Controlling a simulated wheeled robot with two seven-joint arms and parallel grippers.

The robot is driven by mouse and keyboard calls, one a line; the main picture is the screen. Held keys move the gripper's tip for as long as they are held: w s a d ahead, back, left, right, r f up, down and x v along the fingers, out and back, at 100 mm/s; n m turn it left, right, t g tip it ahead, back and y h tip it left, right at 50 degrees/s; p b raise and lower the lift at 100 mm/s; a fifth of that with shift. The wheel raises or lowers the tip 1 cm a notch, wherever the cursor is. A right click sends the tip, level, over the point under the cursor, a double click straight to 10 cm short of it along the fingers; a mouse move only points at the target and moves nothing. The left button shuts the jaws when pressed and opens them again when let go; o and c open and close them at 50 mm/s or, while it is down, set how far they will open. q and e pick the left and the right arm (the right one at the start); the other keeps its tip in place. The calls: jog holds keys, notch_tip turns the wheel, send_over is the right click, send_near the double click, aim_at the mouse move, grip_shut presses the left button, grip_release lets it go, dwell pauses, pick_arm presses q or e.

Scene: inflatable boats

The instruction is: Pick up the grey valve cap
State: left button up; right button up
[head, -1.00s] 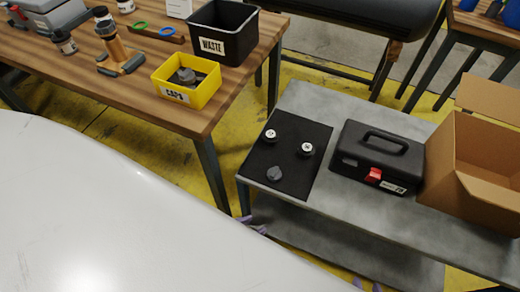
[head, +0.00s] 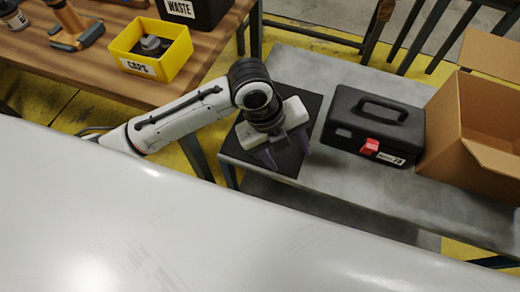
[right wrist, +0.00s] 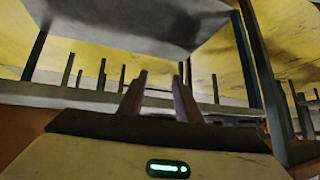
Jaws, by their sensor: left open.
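My left gripper (head: 286,155) is open and points down over the black mat (head: 313,104) on the grey table. The arm and gripper cover most of the mat. The grey valve cap that lay on this mat earlier is hidden now, so I cannot tell whether it is between the fingers. Dark grey cap-like pieces (head: 152,44) lie in the yellow bin (head: 165,72) labelled CAPS. In the right wrist view my right gripper (right wrist: 160,95) has its fingers apart with nothing between them.
A black toolbox (head: 372,128) with a red latch stands just right of the mat. An open cardboard box (head: 450,140) stands further right. A black WASTE bin (head: 205,10) is on the wooden table (head: 95,70). A large pale surface (head: 200,220) fills the foreground.

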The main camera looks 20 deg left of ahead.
pick_arm(q)
jog(key=w+a+r+m+g+y, duration=0.1)
jog(key=w+a+r+m+y, duration=0.3)
jog(key=a+m, duration=0.4)
notch_tip(320, 180, down, 5)
jog(key=shift+s+f+b, duration=0.15)
jog(key=shift+b, duration=0.65)
notch_tip(320, 180, down, 5)
jog(key=shift+d+r+b, duration=0.1)
jog(key=shift+b, duration=0.4)
jog(key=shift+r, duration=0.1)
jog(key=c, duration=1.1)
jog(key=shift+c, duration=0.4)
